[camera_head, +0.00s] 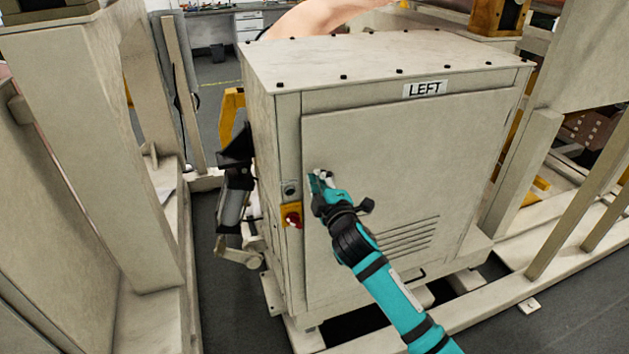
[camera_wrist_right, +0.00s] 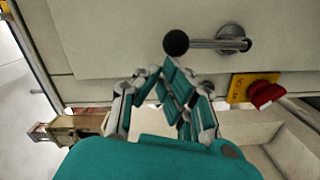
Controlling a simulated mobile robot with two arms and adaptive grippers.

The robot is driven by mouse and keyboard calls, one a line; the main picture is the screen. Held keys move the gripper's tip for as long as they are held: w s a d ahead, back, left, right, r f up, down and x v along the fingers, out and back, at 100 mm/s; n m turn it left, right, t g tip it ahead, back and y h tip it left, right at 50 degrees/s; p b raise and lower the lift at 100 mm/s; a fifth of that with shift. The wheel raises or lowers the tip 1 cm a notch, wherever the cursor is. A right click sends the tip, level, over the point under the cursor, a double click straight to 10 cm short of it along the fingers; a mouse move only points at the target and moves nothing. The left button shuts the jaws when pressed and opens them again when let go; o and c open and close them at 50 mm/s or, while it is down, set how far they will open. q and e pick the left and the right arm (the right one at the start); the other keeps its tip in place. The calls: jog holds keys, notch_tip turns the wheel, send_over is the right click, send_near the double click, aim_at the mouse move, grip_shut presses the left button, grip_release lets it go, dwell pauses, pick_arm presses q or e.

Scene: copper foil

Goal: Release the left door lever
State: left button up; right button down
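The lever on the door marked LEFT has a metal shaft, a round base and a black ball knob (camera_wrist_right: 176,43). In the right wrist view it lies roughly sideways, just beyond my fingertips. In the head view the black knob (camera_head: 366,206) shows right of my right wrist, which hides most of the shaft. The cabinet door (camera_head: 415,150) looks closed. My right gripper (camera_head: 320,176) is in front of the door's left edge. My left gripper is not in view.
A red switch on a yellow plate (camera_head: 292,216) sits left of the door; it also shows in the right wrist view (camera_wrist_right: 262,92). A small round lock (camera_head: 290,189) is above it. Beige frame posts (camera_head: 100,150) stand left and right of the cabinet. Black equipment (camera_head: 235,165) hangs at its left side.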

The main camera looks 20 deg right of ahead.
jog(key=d+f+m+y, duration=0.1)
jog(key=d+f+m, duration=0.4)
jog(key=d+m, duration=0.7)
jog(key=shift+w+f+m+p, duration=0.15)
jog(key=shift+f+m+p, duration=0.3)
jog(key=shift+m, duration=1.65)
jog(key=shift+r, duration=0.1)
